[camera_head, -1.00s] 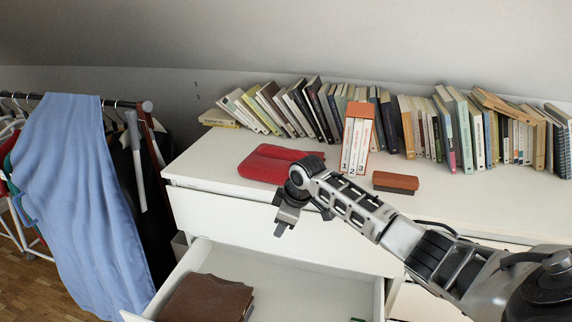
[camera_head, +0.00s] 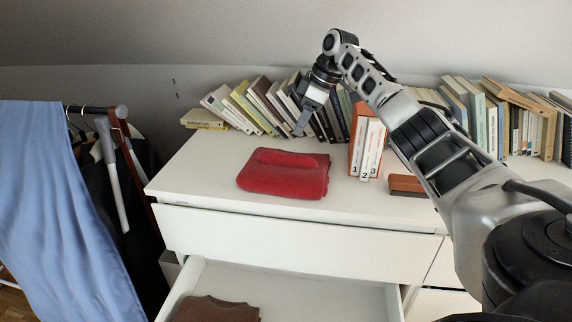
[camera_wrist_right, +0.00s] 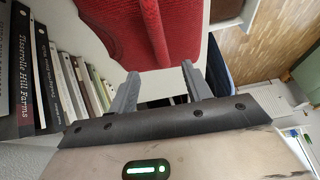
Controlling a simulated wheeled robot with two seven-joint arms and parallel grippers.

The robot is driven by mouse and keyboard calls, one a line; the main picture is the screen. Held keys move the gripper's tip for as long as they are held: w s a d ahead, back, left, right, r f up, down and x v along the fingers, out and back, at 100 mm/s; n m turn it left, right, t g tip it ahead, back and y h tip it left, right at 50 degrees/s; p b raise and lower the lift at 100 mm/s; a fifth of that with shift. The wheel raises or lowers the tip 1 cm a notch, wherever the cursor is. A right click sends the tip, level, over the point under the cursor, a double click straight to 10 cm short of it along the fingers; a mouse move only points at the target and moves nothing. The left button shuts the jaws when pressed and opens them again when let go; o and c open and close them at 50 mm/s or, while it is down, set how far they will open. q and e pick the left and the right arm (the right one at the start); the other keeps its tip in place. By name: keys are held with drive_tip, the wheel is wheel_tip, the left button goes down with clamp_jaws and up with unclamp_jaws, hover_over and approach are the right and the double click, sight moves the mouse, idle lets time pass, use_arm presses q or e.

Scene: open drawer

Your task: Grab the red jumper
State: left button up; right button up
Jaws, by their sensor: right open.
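The red jumper (camera_head: 285,176) lies folded on the white dresser top, left of the orange box files. It also shows in the right wrist view (camera_wrist_right: 110,25), filling the upper middle beyond the fingertips. My right gripper (camera_head: 301,132) hangs above and behind the jumper, close to the row of books, with its fingers pointing down. In the right wrist view its two fingers (camera_wrist_right: 158,88) are apart with nothing between them. The gripper does not touch the jumper. My left gripper is not in view.
Several books (camera_head: 250,105) lean along the back of the dresser (camera_head: 215,165). Orange and white box files (camera_head: 366,145) and a brown block (camera_head: 405,185) stand right of the jumper. Below, an open drawer (camera_head: 300,285) holds a brown folded item (camera_head: 215,309). Blue cloth (camera_head: 60,200) hangs at left.

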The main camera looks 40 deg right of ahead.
hover_over(287, 155)
drive_tip(key=s, duration=0.2)
drive_tip(key=f, duration=0.3)
drive_tip(key=d+f, duration=0.1)
drive_tip(key=f, duration=0.1)
drive_tip(key=shift+x, duration=2.7)
drive_tip(key=shift+s+d, duration=0.15)
clamp_jaws()
